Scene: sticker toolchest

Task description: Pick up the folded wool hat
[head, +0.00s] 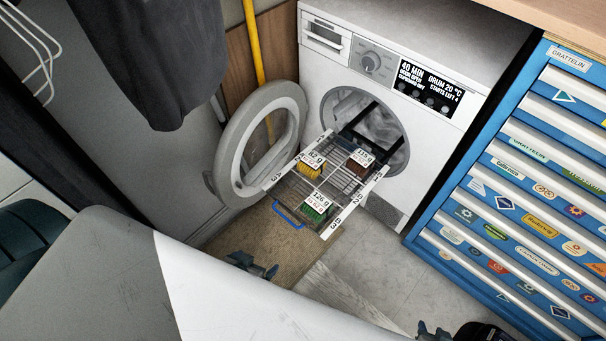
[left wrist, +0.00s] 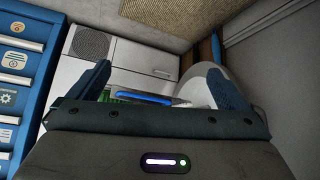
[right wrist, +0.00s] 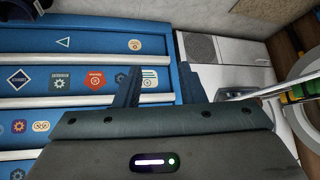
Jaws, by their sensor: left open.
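A wire rack (head: 335,192) sticks out of the open washing machine drum. On it lie a yellow bundle (head: 303,166), a brown bundle (head: 356,165) and a green bundle (head: 316,208), each with a weight tag. They are too small for me to tell which is the folded wool hat. My left gripper (head: 255,265) is open and empty, in front of and below the rack. In the left wrist view, the rack's blue handle (left wrist: 145,98) shows between its fingers (left wrist: 160,85). My right gripper (head: 433,332) is low at the bottom edge, its fingers (right wrist: 158,88) apart and empty.
The round washer door (head: 290,105) stands open left of the rack. A blue drawer chest (head: 520,190) with stickers is at the right. A yellow pole (head: 253,45) stands behind the door. Dark cloth (head: 155,60) hangs at upper left. Floor is clear between rack and chest.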

